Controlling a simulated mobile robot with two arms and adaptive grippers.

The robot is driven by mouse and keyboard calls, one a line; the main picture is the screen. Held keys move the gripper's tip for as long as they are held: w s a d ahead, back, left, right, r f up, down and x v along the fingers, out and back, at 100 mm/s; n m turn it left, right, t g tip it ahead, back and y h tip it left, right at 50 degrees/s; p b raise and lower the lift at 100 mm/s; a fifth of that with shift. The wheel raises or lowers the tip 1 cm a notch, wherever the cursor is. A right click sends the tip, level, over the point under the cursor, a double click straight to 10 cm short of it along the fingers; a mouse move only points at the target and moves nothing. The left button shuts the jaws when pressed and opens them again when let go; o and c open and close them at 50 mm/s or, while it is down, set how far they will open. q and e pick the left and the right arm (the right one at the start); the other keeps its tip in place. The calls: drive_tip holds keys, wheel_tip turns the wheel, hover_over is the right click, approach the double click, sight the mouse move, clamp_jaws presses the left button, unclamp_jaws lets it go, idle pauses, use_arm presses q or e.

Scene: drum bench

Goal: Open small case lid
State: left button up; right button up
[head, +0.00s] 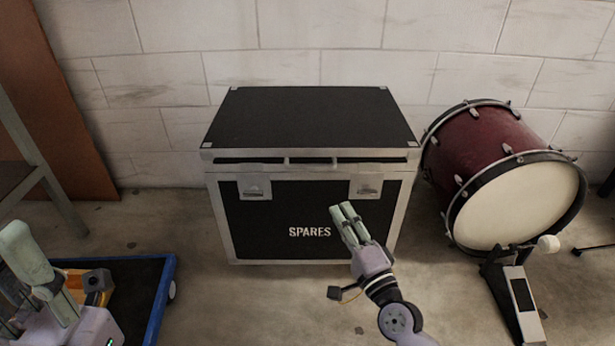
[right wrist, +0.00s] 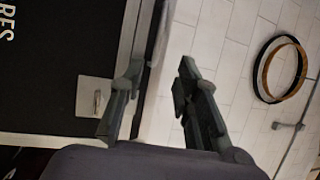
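The black case marked SPARES (head: 270,222), with silver edges, stands on the floor by the wall. Its black lid (head: 310,115) lies flat on top; narrow dark gaps show along its front rim, and I cannot tell if it is slightly ajar. Two silver latches, left (head: 255,188) and right (head: 366,187), are on its front. My right gripper (head: 345,212) is in front of the case, below the right latch. In the right wrist view its fingers (right wrist: 160,75) are apart and empty, with a latch (right wrist: 96,97) beside the left finger. My left gripper (head: 40,275) is at lower left, away from the case.
A red bass drum (head: 490,145) stands close to the right of the case, with a pedal (head: 515,295) before it. A blue-edged dolly (head: 160,300) is at lower left. A shelf frame (head: 40,165) is at far left.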

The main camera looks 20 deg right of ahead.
sight(312, 168)
drive_tip(key=b+x, duration=0.2)
drive_tip(key=x, duration=1.4)
drive_tip(key=shift+w+r, duration=0.1)
drive_tip(key=shift+w, duration=0.2)
drive_tip(key=shift+c, duration=0.4)
clamp_jaws()
